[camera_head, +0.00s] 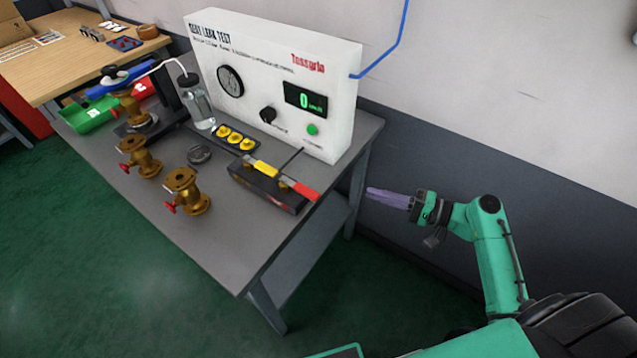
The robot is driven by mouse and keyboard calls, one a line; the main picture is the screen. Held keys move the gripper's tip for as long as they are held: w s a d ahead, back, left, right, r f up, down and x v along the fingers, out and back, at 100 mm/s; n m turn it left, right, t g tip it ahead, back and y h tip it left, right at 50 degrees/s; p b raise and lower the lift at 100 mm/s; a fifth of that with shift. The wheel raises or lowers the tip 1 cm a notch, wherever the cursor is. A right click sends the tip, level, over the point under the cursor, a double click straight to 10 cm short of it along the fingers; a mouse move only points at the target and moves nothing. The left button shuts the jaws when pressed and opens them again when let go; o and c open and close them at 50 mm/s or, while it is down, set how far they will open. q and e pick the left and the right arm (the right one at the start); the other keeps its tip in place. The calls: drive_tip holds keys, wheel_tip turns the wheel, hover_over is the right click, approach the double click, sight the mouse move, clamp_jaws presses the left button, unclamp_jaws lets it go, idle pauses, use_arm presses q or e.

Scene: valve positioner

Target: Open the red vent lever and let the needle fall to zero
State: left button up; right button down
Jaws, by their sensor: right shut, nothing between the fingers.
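The red vent lever (299,190) is at the right end of a dark block (262,190) near the bench's right edge. A yellow lever (265,168) sits to its left on the same block. The white leak test box (270,85) stands behind, with a round needle gauge (230,81) whose needle is too small to read. Its green display (306,101) reads 0. My right gripper (372,194) is shut and empty, off the bench's right edge and apart from the red lever. My left gripper is not in view.
Several brass valves with red handles, one under a press, stand on the grey bench (225,235) at left. The bench's front right is clear.

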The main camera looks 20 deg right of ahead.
sight(299, 188)
drive_tip(key=w+a+r+p, duration=0.1)
drive_tip(key=a+p, duration=0.1)
drive_tip(key=a, duration=0.4)
drive_tip(key=w+a+r+n+y+p, duration=0.1)
drive_tip(key=w+a+r+p, duration=0.1)
drive_tip(key=a, duration=0.4)
drive_tip(key=shift+p, duration=0.55)
drive_tip(key=shift+w+a, duration=0.1)
drive_tip(key=shift+a, duration=0.1)
